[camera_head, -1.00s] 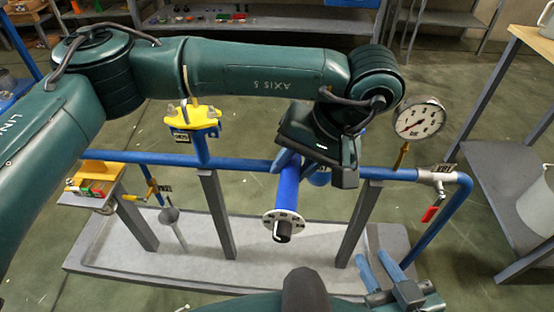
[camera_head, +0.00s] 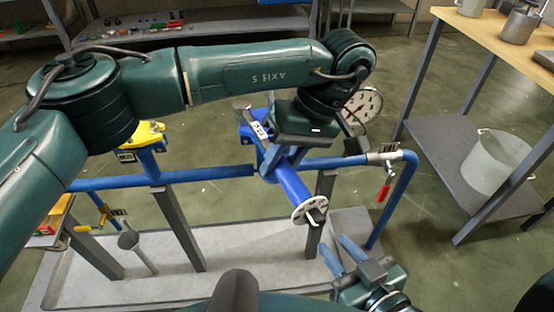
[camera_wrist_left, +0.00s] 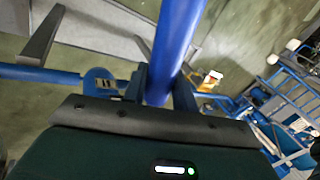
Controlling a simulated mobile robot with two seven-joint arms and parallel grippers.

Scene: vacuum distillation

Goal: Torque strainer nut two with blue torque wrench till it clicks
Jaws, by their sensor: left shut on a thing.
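A thick blue tube (camera_head: 293,187) slants toward me from the blue pipe line. Its near end carries a white round disc (camera_head: 309,208) with small dark marks and a dark stub. I cannot tell whether the tube is part of the strainer or a tool. My left gripper (camera_head: 272,167) is shut around the tube's far part; the tube also shows between its fingers in the left wrist view (camera_wrist_left: 177,40). My right gripper (camera_head: 338,257) is open, its two blue fingers apart and empty, below right of the disc. No single nut and no clear torque wrench can be made out.
The pipe line (camera_head: 205,178) stands on grey posts over a pale tray (camera_head: 235,262). A gauge (camera_head: 362,106), a red-handled valve (camera_head: 384,190) and a yellow fitting (camera_head: 150,133) are on it. A blue tagged part (camera_head: 247,132) is behind my left gripper. A table (camera_head: 500,40) stands right.

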